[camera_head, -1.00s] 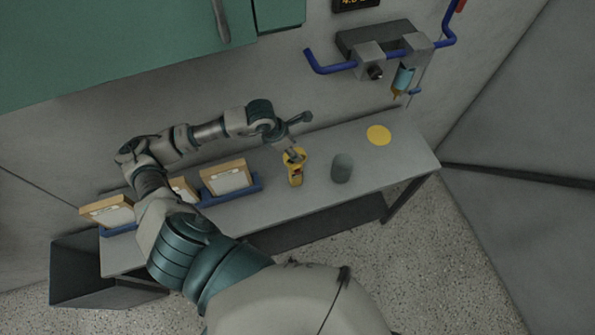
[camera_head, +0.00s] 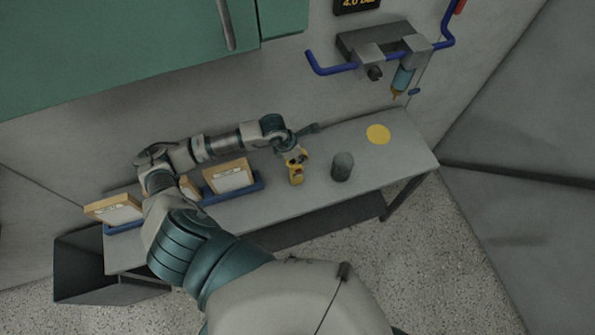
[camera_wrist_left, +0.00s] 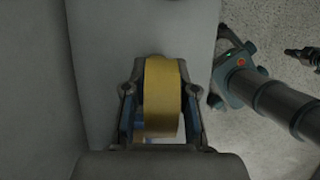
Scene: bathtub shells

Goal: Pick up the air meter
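The air meter, which I take to be the small yellow device (camera_head: 296,176), stands upright on the grey table. My left gripper (camera_head: 296,160) is at its top, coming down from above. In the left wrist view the yellow body (camera_wrist_left: 162,95) lies between the two fingers of my left gripper (camera_wrist_left: 161,92). Narrow gaps seem to show on both sides, so the fingers look open around it. The lower part of the device is mostly hidden in that view. My right gripper is not seen.
A dark grey cylinder (camera_head: 342,167) stands just right of the yellow device. A yellow disc (camera_head: 378,134) lies farther right on the table (camera_head: 400,160). Boxes (camera_head: 228,177) in blue trays stand left. A blue-piped fixture (camera_head: 372,60) is on the wall. A dark bin (camera_head: 85,270) stands at lower left.

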